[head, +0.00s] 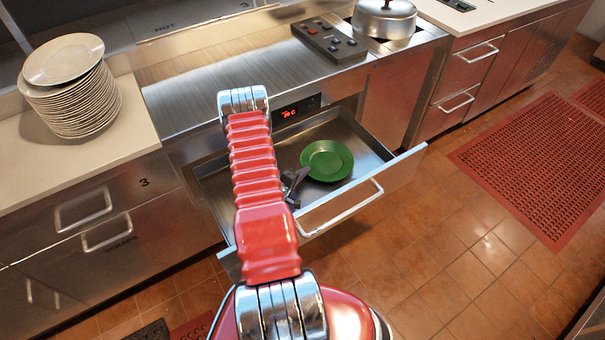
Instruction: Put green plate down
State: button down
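The green plate (327,160) is in the open steel drawer (224,186), toward its right side. It looks roughly level; I cannot tell whether it rests on the drawer floor or is held just above it. My gripper (300,177) is at the plate's left edge, small and dark, partly hidden behind my red arm. I cannot see whether its fingers are closed on the rim.
A stack of white plates (72,90) stands on the left counter. A control box (330,42) and a lidded steel pot (384,17) are on the back counter. The drawer front with its handle (342,208) sticks out over the tiled floor. A red mat (540,160) lies at right.

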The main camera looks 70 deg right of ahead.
jog(key=c, duration=2)
grip_release()
jog(key=shift+f, duration=0.1)
jog(key=shift+r, duration=0.5)
jog(key=shift+w+a+r, duration=0.15)
jog(key=shift+a+r, duration=0.1)
jog(key=shift+a, duration=0.05)
jog(key=v, duration=1)
jog(key=shift+w+a, duration=0.1)
jog(key=shift+a, duration=0.1)
jog(key=shift+w+a+r, duration=0.1)
jog(key=shift+a+r, duration=0.15)
jog(key=shift+a, duration=0.2)
